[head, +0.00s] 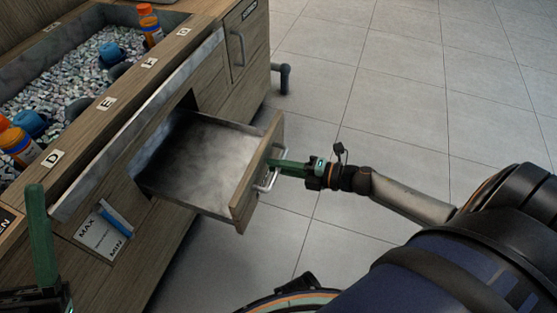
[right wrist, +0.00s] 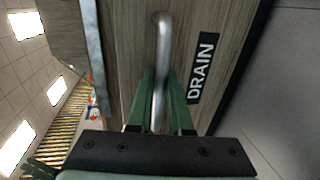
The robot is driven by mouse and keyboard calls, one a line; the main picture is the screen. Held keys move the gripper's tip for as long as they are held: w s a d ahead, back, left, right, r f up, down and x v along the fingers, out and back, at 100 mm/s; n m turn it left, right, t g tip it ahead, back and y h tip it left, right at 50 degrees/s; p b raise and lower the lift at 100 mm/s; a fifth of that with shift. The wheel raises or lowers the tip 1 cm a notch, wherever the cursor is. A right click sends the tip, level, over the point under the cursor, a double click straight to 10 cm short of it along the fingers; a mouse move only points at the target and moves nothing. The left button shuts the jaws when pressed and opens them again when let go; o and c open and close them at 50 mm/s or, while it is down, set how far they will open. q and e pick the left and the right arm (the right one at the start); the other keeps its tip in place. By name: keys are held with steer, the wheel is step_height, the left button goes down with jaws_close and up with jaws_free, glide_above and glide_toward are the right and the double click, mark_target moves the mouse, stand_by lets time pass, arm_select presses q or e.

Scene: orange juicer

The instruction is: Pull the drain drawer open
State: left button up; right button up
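The drain drawer (head: 205,160) is pulled well out of the wooden counter in the head view, and its pale metal inside looks empty. Its front bears a metal bar handle (head: 268,180). In the right wrist view the handle (right wrist: 160,55) runs between the green fingers, next to a black DRAIN label (right wrist: 202,68). My right gripper (head: 282,166) is at the handle, with its fingers close in on both sides of the bar. My left gripper (head: 40,235) shows only in part at the lower left, apart from the drawer; one green finger is visible.
The counter holds a sunken bin of pale chips (head: 75,80) with orange bottles (head: 150,24) and blue items (head: 32,124). Another closed compartment with a handle (head: 238,48) is farther back. A MAX/MIN label (head: 100,237) is on the front. Tiled floor (head: 370,90) at right is clear.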

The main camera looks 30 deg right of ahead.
steer(key=o, duration=0.4)
steer(key=shift+s, duration=0.1)
steer(key=shift+p+v, duration=1.6)
steer(key=shift+v, duration=4.6)
